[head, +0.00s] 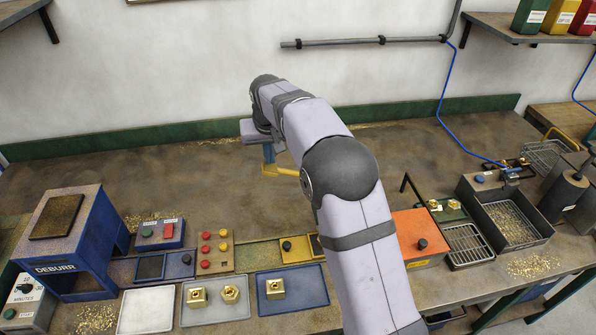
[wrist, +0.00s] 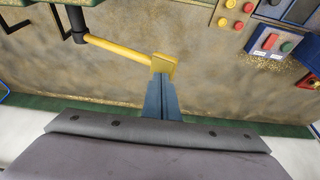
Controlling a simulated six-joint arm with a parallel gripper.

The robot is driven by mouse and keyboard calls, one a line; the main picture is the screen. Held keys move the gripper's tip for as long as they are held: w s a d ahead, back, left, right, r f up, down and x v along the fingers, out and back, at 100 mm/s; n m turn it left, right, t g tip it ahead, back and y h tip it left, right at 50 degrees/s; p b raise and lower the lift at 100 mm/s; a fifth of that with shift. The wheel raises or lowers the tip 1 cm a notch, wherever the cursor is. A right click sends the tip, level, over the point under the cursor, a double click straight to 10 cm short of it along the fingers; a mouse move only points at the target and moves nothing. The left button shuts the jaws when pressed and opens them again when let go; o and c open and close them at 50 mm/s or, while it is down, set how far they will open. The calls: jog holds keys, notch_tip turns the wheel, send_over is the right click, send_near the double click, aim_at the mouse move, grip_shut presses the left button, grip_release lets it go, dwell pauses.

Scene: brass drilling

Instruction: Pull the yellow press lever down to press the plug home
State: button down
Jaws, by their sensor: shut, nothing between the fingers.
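The yellow press lever (head: 284,171) shows in the head view just below my gripper (head: 268,156), with its right end hidden behind my arm. In the wrist view the yellow lever (wrist: 118,50) runs from a dark post at upper left to a square yellow block at its end. My gripper (wrist: 161,85) has its blue-grey fingers shut together with nothing between them. The fingertips are right at the yellow block; I cannot tell whether they touch it. The press body and the plug are hidden or cannot be made out.
A blue DEBURR machine (head: 68,245) stands at left. Trays with brass fittings (head: 215,298) lie along the front, beside a button panel (head: 215,251). An orange box (head: 420,238) and a chip tray (head: 510,225) are at right. The bench behind is mostly clear.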

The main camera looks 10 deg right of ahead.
aim_at(270, 167)
jog(key=shift+f, duration=0.15)
jog(key=shift+f, duration=0.65)
jog(key=shift+w+a+f+b, duration=0.1)
jog(key=shift+w+f+b, duration=0.1)
jog(key=shift+f+b, duration=0.15)
jog(key=shift+f, duration=0.75)
